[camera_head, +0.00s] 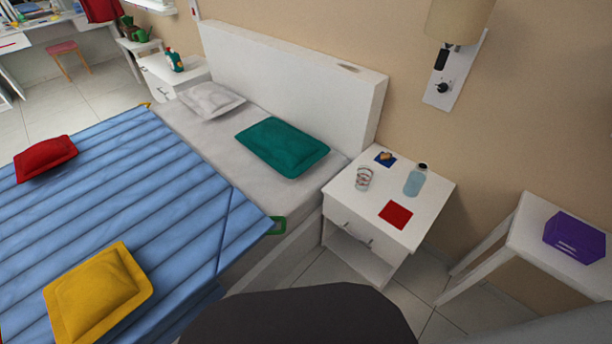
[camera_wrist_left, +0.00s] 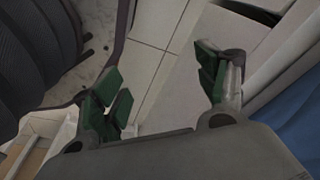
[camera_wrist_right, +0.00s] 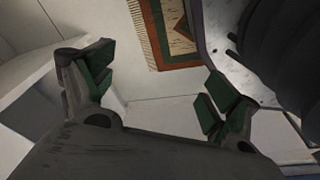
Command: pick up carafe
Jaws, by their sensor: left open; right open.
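A light blue carafe-like bottle (camera_head: 413,182) with a dark top stands upright on the white nightstand (camera_head: 430,208), towards its back right. My left gripper (camera_wrist_left: 160,88) is open and empty in the left wrist view, with tiled floor and a pale furniture surface beyond it. My right gripper (camera_wrist_right: 155,88) is open and empty in the right wrist view, over pale floor near a rug. The bottle does not show in either wrist view. Neither gripper can be made out clearly in the head view.
A white table (camera_head: 528,237) with a purple box (camera_head: 574,238) is at right. A wall lamp (camera_head: 458,22) hangs above.

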